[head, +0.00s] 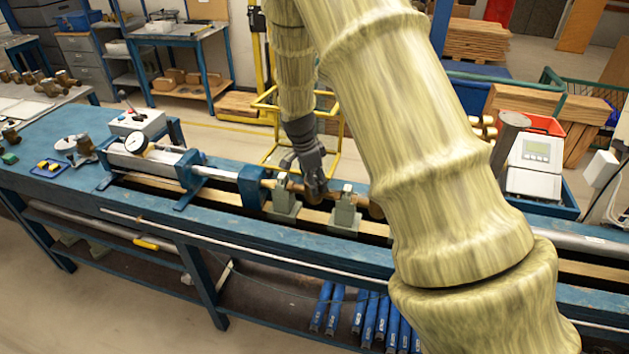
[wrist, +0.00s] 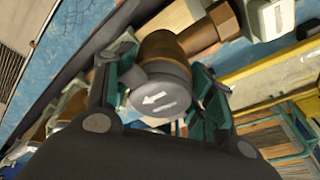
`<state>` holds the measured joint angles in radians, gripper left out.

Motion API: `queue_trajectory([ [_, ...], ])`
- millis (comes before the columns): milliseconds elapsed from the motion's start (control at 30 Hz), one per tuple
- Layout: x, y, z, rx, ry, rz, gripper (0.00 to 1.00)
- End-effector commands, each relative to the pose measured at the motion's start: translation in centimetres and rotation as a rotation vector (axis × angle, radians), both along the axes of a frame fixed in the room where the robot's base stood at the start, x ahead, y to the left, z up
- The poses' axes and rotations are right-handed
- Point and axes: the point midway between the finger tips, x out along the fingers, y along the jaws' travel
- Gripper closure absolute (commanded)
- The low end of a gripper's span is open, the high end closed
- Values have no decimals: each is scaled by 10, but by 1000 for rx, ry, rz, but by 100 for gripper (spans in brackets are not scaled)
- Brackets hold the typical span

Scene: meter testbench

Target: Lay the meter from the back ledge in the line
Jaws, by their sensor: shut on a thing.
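My gripper (head: 313,188) is low over the blue bench, between two grey-green stands, the left one (head: 285,203) and the right one (head: 346,212). In the wrist view its fingers are shut on the meter (wrist: 163,98), a brass body with a round grey lid bearing a white arrow that points left. A brass pipe end (wrist: 205,35) lies close by the meter at upper right, and another brass fitting (wrist: 72,108) shows at left. In the head view my fingers mostly hide the meter. I cannot tell whether it touches the stands.
The blue bench (head: 225,228) carries a grey cylinder with a dial gauge (head: 137,141) at left. More brass meters (head: 40,84) stand on a table at far left. A white display box (head: 535,165) stands at right, beyond my arm. A yellow frame (head: 270,150) stands behind the bench.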

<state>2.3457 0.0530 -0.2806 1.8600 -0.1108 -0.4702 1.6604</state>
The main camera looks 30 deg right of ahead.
Motion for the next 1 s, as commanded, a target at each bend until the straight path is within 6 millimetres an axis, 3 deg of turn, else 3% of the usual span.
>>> queue_trajectory([
  [933, 1, 0, -5, 0, -2, 0, 100],
  [967, 1, 0, -5, 0, -2, 0, 41],
  [1000, 1, 0, -5, 0, -1, 0, 34],
])
